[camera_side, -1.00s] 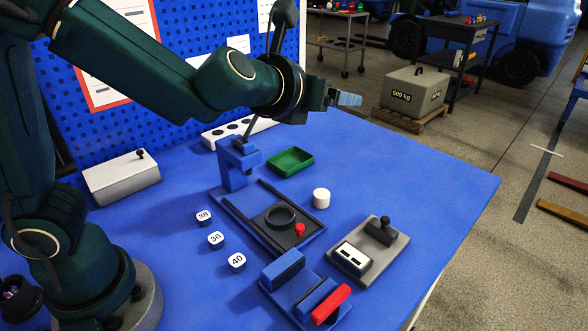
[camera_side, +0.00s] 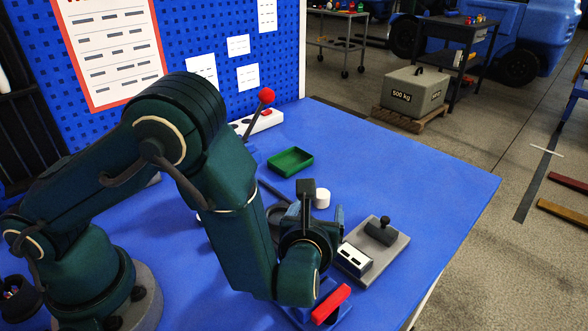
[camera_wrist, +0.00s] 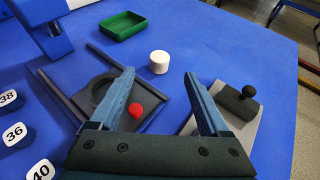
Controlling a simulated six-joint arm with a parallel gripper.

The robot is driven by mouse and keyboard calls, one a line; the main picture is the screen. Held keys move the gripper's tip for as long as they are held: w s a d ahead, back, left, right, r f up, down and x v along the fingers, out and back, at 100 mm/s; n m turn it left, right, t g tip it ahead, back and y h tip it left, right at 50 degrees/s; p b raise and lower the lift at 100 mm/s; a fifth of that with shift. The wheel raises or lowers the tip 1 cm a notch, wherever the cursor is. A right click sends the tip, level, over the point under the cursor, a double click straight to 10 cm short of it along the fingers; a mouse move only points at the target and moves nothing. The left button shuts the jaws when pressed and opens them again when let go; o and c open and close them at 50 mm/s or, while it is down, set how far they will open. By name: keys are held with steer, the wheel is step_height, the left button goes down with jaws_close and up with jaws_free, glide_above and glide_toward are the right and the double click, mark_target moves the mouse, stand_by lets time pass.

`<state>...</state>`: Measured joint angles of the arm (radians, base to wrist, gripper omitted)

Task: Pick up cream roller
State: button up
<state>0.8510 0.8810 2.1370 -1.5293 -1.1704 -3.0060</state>
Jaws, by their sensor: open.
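The cream roller (camera_side: 322,198) is a short, pale cylinder standing upright on the blue table, right of the dark fixture. In the wrist view the cream roller (camera_wrist: 159,62) is beyond my fingertips, in line with the gap between them. My gripper (camera_wrist: 160,75) is open and empty, with its two blue fingers spread apart. In the side view my gripper (camera_side: 318,212) hangs low over the fixture, close to the roller on the near side, and my arm hides part of it. I see no contact with the roller.
A dark fixture (camera_wrist: 85,95) with a ring and a red knob (camera_wrist: 136,110) lies under my left finger. A grey block with a black knob (camera_side: 382,232) stands at the right. A green tray (camera_side: 290,162) is behind the roller. Numbered blocks (camera_wrist: 15,133) sit at the left.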

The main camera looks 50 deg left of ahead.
mark_target(322, 194)
steer(key=x, duration=0.8)
steer(key=shift+c, duration=0.3)
jaws_close()
steer(key=shift+r, duration=0.1)
